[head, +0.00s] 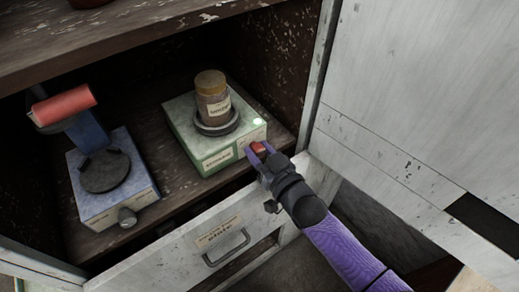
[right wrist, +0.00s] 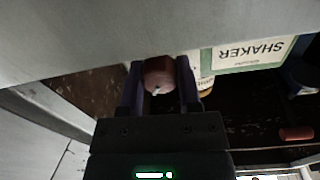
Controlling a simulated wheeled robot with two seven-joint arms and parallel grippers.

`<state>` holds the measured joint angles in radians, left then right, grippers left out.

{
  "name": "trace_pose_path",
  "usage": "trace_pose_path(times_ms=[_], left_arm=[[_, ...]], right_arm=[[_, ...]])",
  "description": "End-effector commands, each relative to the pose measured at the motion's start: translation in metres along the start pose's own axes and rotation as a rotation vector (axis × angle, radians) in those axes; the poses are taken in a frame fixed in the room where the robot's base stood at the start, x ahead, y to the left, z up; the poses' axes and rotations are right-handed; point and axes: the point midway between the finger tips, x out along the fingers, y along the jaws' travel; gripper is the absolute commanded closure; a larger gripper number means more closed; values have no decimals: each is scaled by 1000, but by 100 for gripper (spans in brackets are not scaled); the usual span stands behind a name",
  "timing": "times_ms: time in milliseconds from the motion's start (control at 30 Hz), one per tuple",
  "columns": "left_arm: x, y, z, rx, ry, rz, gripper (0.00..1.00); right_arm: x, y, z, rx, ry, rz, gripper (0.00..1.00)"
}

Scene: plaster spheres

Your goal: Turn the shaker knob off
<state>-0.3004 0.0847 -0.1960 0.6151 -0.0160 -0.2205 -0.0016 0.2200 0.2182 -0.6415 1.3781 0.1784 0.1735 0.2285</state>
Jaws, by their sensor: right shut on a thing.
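The shaker (head: 195,122) is a pale box with a green lower edge, on the cabinet shelf. A labelled jar (head: 212,98) with a tan lid stands upright in its dark round holder. A small light (head: 259,121) on its top glows whitish green. The red knob (head: 257,148) is on its front at the right. My right gripper (head: 260,152) is shut on the knob; in the right wrist view the knob (right wrist: 159,76) sits between the two fingers, with a small white mark on it. The SHAKER label (right wrist: 250,53) shows upside down there. My left gripper is not in view.
A second device (head: 140,195) with a dark round plate, a grey knob and a red cylinder (head: 63,104) stands at the left on the same shelf. A drawer front with a handle (head: 227,248) is below. The open white door (head: 400,90) is close on the right.

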Motion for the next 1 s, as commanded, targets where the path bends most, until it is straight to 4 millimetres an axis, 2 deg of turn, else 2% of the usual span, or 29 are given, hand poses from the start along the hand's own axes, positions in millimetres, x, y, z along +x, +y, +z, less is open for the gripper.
trace_pose_path(times_ms=[533, 1000], left_arm=[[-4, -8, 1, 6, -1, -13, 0], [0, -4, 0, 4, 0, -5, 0]], right_arm=[[0, 0, 2, -511, 16, -6, 100], [0, 0, 2, -955, 33, -13, 100]])
